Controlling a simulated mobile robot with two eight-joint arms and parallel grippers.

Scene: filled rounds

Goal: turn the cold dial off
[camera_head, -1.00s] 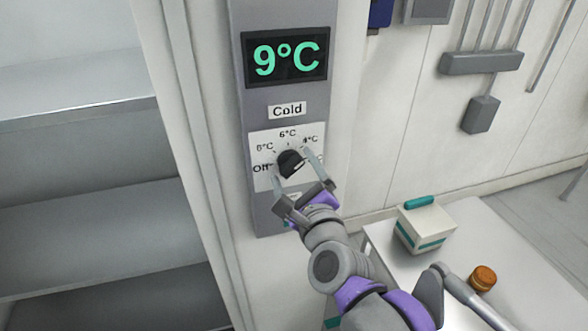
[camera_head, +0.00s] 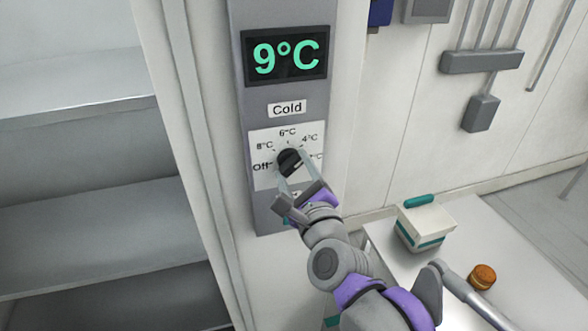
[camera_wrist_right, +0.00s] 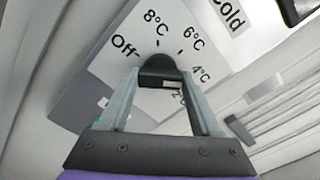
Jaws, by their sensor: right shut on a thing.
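The cold dial (camera_head: 289,161) is a round black knob on a white scale plate, under the "Cold" label (camera_head: 287,109). It also shows in the right wrist view (camera_wrist_right: 160,70). Its white mark points to the lower right, toward 2°C, away from "Off" (camera_head: 261,167) on the left. My right gripper (camera_head: 292,168) is shut on the dial, one finger on each side, as the wrist view shows (camera_wrist_right: 158,82). The fingers partly cover the right end of the scale. My left gripper is not in view.
A display (camera_head: 286,55) above the label reads 9°C in green. Empty grey shelves (camera_head: 80,225) stand at the left.

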